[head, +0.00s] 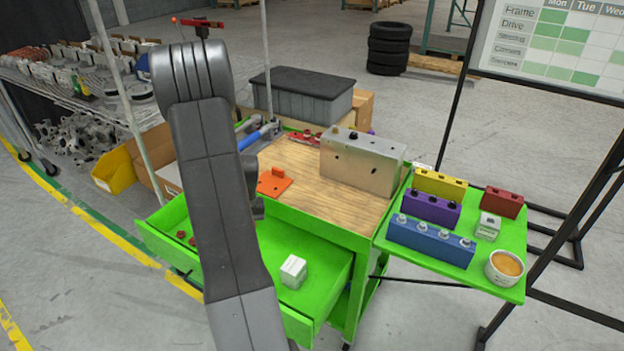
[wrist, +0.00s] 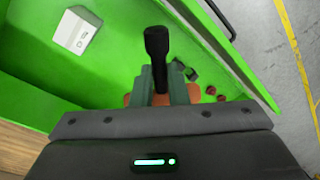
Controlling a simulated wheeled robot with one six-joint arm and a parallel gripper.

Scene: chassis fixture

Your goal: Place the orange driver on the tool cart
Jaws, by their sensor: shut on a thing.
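The green tool cart (head: 342,207) has a wooden top, an open drawer and a green side shelf. In the wrist view my gripper (wrist: 160,82) is shut on the orange driver (wrist: 157,62). The driver's black end sticks out past the fingers, and a bit of orange shows beside and below them. The driver is over the open green drawer (wrist: 118,62); its height above the drawer floor is unclear. In the head view my arm hides the gripper and most or all of the driver.
A white box (head: 293,271) stands in the drawer, with small red parts at its left. A metal block (head: 361,163) and an orange bracket (head: 273,183) are on the wooden top, with bare wood around them. Coloured blocks and a bowl (head: 505,266) crowd the side shelf.

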